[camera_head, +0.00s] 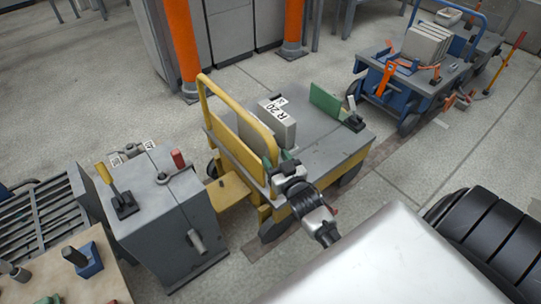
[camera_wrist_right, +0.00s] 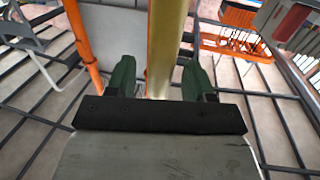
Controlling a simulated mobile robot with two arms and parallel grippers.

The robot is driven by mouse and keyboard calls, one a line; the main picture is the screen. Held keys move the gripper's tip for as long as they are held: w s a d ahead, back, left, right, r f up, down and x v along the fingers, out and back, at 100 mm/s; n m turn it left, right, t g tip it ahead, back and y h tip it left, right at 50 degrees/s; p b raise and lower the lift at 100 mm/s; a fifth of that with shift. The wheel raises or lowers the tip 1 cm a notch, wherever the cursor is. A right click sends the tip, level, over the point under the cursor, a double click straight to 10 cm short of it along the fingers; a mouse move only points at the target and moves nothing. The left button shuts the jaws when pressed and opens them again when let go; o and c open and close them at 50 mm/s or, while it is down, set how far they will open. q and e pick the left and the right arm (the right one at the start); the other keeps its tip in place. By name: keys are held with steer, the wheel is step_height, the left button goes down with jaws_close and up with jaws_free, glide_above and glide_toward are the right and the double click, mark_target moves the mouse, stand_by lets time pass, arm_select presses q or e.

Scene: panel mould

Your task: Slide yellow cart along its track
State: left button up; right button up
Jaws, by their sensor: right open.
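The yellow cart (camera_head: 320,158) stands in the middle of the head view, with a grey deck and a yellow tubular handle (camera_head: 237,104) at its left end. A grey block marked "R 20" (camera_head: 275,122) and a green angled plate (camera_head: 325,101) are on the deck. A brownish track strip (camera_head: 384,151) shows in the floor beside and below the cart. My right gripper (camera_head: 282,163) is at the handle's near side. In the right wrist view its green fingers (camera_wrist_right: 159,72) are apart, with a yellow bar (camera_wrist_right: 162,40) between them; contact cannot be told. My left gripper is not in view.
A grey cabinet (camera_head: 165,215) with levers stands just left of the cart. A blue cart (camera_head: 412,82) with grey slabs is at the back right, further along the floor strip. Orange posts (camera_head: 181,45) stand behind. Floor between the carts is clear.

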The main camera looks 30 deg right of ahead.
steer(key=shift+w+d, duration=0.15)
steer(key=shift+w, duration=1.35)
steer(key=shift+c, duration=0.3)
jaws_close()
